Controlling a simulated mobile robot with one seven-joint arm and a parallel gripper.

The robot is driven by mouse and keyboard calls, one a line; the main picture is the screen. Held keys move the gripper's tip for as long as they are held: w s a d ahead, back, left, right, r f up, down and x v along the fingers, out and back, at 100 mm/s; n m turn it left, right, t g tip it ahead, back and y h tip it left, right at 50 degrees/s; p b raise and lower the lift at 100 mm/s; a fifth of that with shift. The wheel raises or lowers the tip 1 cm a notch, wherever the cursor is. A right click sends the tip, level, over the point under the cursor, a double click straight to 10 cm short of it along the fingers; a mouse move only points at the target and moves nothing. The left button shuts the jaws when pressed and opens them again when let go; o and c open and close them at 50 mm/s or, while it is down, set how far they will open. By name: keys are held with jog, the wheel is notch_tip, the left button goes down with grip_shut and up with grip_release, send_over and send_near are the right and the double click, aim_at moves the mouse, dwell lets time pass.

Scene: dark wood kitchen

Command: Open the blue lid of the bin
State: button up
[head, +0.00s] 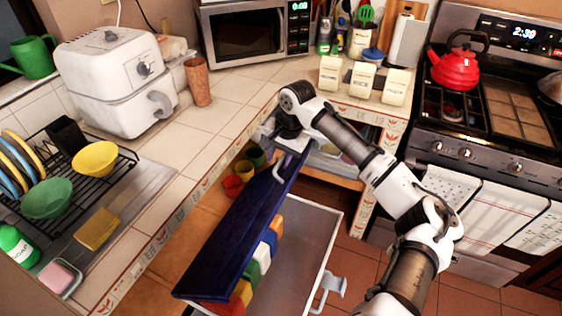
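The dark blue lid (228,238) is a long panel in the lower middle of the head view. It appears raised and tilted, standing steeply along the left side of the grey bin (318,225). A light handle (279,168) shows near the lid's far end. The bin's light rim and part of its grey inside show to the right of the lid. My gripper (272,138) is at the far upper end of the lid, pointing down and left. Its fingertips are small and partly hidden, so I cannot tell whether they are open or touch the lid.
Several coloured items (252,268) show beside the lid's lower edge. A tiled counter (190,145) runs along the left, with a white air fryer (112,85) and a dish rack (62,165). The stove (490,130) stands at the right. Tiled floor shows right of the bin.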

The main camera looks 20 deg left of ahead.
jog(key=a+r, duration=0.7)
jog(key=r, duration=0.3)
jog(key=shift+s, duration=0.15)
dwell(0.8)
jog(key=shift+r, duration=0.1)
dwell(0.5)
